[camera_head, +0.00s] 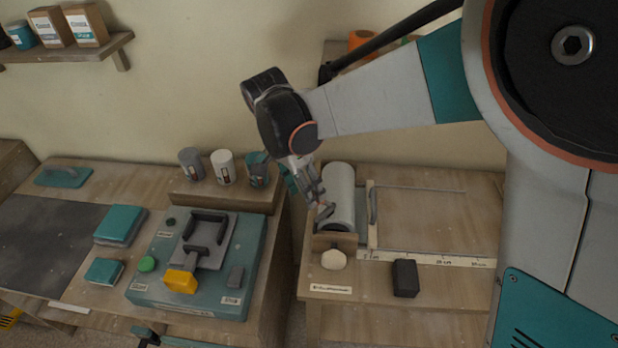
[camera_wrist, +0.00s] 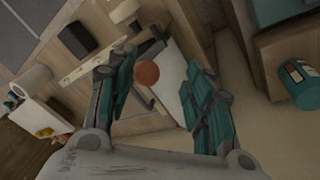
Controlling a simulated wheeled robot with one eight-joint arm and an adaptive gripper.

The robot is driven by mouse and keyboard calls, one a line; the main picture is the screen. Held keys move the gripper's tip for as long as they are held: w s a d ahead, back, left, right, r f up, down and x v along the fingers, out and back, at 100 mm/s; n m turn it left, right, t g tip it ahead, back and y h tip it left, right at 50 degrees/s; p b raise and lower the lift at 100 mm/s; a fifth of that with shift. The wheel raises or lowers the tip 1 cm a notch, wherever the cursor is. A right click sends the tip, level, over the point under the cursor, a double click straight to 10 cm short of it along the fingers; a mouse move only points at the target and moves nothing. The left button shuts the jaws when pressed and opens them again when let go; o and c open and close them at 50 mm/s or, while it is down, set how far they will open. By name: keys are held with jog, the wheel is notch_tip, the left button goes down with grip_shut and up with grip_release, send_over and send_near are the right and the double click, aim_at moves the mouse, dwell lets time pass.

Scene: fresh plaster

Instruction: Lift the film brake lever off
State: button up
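A pale film roll (camera_head: 339,190) lies in a wooden holder at the left of the right-hand bench. A grey bar-like piece (camera_head: 325,212) crosses its left side near my fingertips; it looks like the brake lever, but my gripper partly hides it. My gripper (camera_head: 308,190) points down beside and above the roll's left side. In the wrist view my gripper (camera_wrist: 163,95) is open, its two teal-padded fingers apart. A round orange-brown knob or disc (camera_wrist: 147,74) shows between them, with the pale roll (camera_wrist: 172,78) behind; I cannot tell whether the knob belongs to the lever.
A cream round knob (camera_head: 334,259), a black block (camera_head: 405,278) and a ruler strip (camera_head: 430,259) are on the right bench. A grey handle (camera_head: 373,206) stands right of the roll. Cups (camera_head: 223,167) stand on a raised ledge to the left, close to my gripper.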

jog(key=v, duration=0.9)
jog(key=shift+a+r, duration=0.2)
jog(key=shift+r, duration=0.15)
